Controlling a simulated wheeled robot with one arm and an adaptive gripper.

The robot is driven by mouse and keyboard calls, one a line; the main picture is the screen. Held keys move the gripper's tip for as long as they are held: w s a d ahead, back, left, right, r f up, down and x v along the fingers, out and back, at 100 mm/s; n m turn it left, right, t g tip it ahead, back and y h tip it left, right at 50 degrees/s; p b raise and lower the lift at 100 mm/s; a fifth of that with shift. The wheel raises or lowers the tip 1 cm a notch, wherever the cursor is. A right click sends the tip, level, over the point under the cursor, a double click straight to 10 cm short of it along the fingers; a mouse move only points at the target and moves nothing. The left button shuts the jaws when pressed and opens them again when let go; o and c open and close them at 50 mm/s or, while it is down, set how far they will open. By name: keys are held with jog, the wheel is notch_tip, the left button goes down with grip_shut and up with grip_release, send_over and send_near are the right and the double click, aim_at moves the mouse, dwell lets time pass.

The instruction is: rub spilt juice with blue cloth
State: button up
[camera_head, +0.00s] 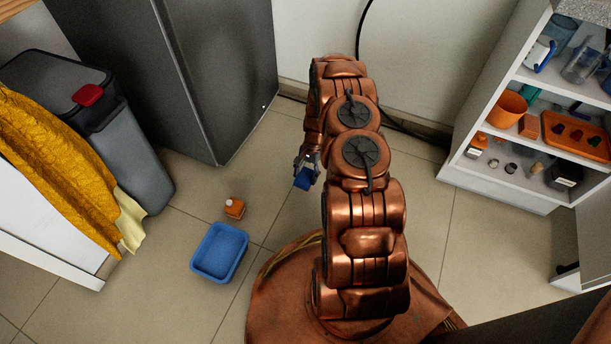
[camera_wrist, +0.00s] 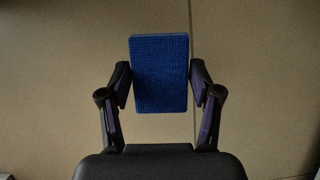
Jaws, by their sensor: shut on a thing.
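My gripper (camera_head: 307,168) is shut on a blue cloth (camera_head: 304,180), which looks like a small, stiff block. In the wrist view the cloth (camera_wrist: 160,73) sits between the two fingertips of my gripper (camera_wrist: 160,85), with its woven face towards the camera. Below it only tiled floor shows. In the head view the cloth hangs to the left of my arm, over the floor. I cannot make out any spilt juice in either view; part of the floor is hidden by my arm and base.
A blue basin (camera_head: 220,252) and a small orange bottle (camera_head: 234,208) stand on the floor at left. A grey bin (camera_head: 130,150), dark cabinet (camera_head: 215,75) and yellow cloth (camera_head: 60,165) are further left and back. A white shelf unit (camera_head: 505,188) holds several items at right.

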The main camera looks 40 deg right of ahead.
jog(key=b, duration=0.2)
send_over(304, 193)
jog(key=d, duration=0.1)
jog(key=shift+w+d+f, duration=0.1)
jog(key=shift+w+f, duration=0.05)
jog(key=shift+f, duration=1)
jog(key=shift+w+d+f, duration=0.1)
jog(key=shift+w+f, duration=0.05)
jog(key=shift+f, duration=0.95)
jog(key=shift+w+f, duration=0.1)
jog(key=shift+f, duration=0.45)
jog(key=shift+f, duration=1)
jog(key=shift+w+d+r+b, duration=0.15)
jog(key=shift+w+d, duration=0.2)
jog(key=shift+d, duration=0.2)
jog(key=shift+w+d+f+b, duration=0.1)
jog(key=shift+w+d, duration=0.25)
jog(key=shift+d, duration=0.25)
jog(key=shift+w+d+r+b, duration=0.15)
jog(key=shift+w+d, duration=0.2)
jog(key=shift+d, duration=0.2)
jog(key=shift+f, duration=0.2)
jog(key=shift+s+a, duration=0.1)
